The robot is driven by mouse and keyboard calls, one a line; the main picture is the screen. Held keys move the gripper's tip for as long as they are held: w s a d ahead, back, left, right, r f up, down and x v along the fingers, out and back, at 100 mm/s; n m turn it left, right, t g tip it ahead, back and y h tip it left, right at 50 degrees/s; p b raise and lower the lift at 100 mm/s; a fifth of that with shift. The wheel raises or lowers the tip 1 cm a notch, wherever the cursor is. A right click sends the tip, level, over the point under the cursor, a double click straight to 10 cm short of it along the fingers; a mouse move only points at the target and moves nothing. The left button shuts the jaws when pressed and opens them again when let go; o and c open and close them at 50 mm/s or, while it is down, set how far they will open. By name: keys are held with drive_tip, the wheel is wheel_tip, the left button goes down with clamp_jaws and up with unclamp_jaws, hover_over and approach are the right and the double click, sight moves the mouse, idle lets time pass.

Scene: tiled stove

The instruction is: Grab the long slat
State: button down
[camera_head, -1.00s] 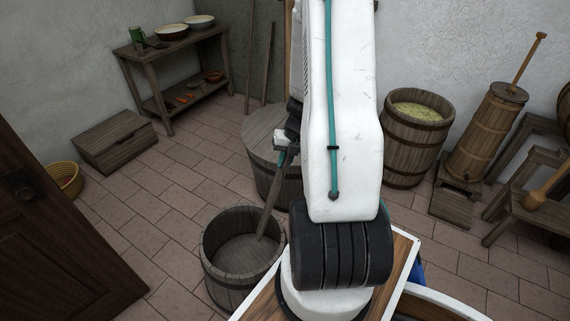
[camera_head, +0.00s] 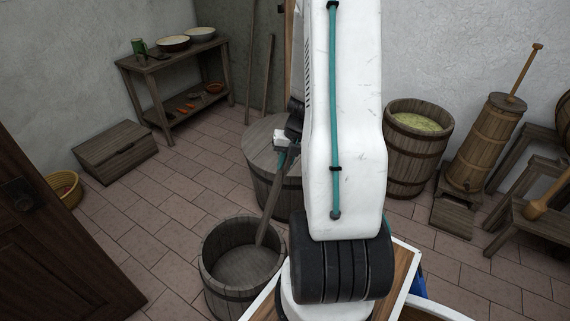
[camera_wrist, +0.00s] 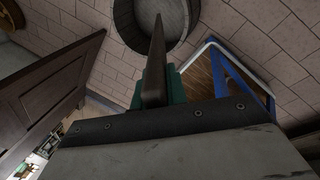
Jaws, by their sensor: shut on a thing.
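The long slat (camera_head: 271,217) is a narrow dark wooden strip. In the head view it slopes steeply, its lower end inside the outline of an open wooden tub (camera_head: 213,281); I cannot tell whether it touches the tub. My gripper (camera_head: 284,158) is shut on its upper part, beside the lidded barrel. In the wrist view the slat (camera_wrist: 156,62) points away from between the green fingers of my gripper (camera_wrist: 158,86), toward the tub's round opening (camera_wrist: 126,14). Part of the grip is hidden by my arm in the head view.
A lidded barrel (camera_head: 262,180) stands close behind the slat. A barrel with yellowish contents (camera_head: 410,160) and a churn (camera_head: 480,145) stand at right. A dark door (camera_head: 60,240) is at left, with a low chest (camera_head: 115,152) beyond. Tiled floor (camera_head: 160,220) is clear between.

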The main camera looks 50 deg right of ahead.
drive_tip(key=shift+r, duration=1.45)
